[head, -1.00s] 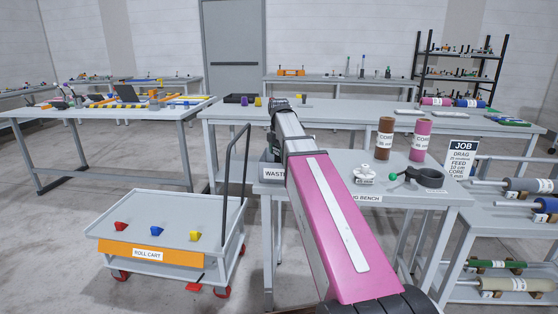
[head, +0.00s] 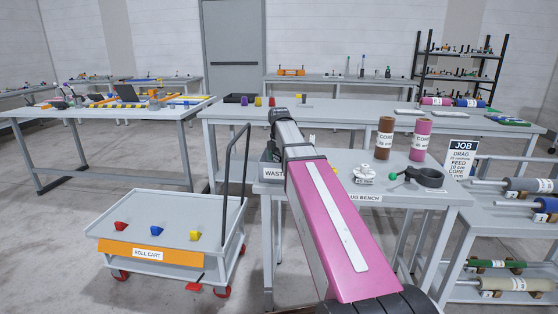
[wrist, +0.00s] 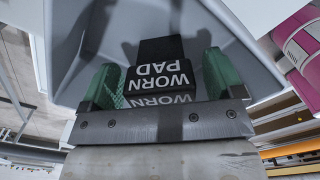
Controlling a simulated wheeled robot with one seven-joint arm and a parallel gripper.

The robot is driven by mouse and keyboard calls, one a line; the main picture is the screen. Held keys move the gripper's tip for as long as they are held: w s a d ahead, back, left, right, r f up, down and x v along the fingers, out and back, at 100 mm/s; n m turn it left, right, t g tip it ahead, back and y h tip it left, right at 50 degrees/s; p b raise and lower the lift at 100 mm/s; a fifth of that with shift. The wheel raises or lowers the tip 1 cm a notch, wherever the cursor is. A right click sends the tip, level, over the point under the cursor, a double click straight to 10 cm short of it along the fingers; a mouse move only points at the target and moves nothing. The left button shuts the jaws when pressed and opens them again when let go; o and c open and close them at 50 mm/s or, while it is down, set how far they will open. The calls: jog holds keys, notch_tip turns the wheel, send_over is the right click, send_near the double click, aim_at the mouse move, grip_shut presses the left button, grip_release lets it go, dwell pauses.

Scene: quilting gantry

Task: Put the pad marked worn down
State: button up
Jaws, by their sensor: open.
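The worn pad (wrist: 160,72) is a black block with white lettering reading "WORN PAD". In the wrist view it sits inside the grey waste bin (wrist: 225,30), between my gripper's green fingers. My gripper (wrist: 160,60) is open, with the fingers spread either side of the pad and a gap showing on the right. Whether the pad rests on the bin floor is hard to tell. In the head view the bin (head: 273,173), labelled "WASTE", stands at the left end of the bench; my arm hides the gripper and the pad.
The bench (head: 410,189) also carries a brown core (head: 384,140), a pink core (head: 420,141), a white fitting (head: 364,175) and a black tape-like tool (head: 428,177). A roll cart (head: 160,213) stands at left. A rack of rolls (head: 515,203) is at right.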

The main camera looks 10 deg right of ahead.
notch_tip(320, 180, up, 12)
jog(key=shift+r, duration=0.15)
dwell(0.5)
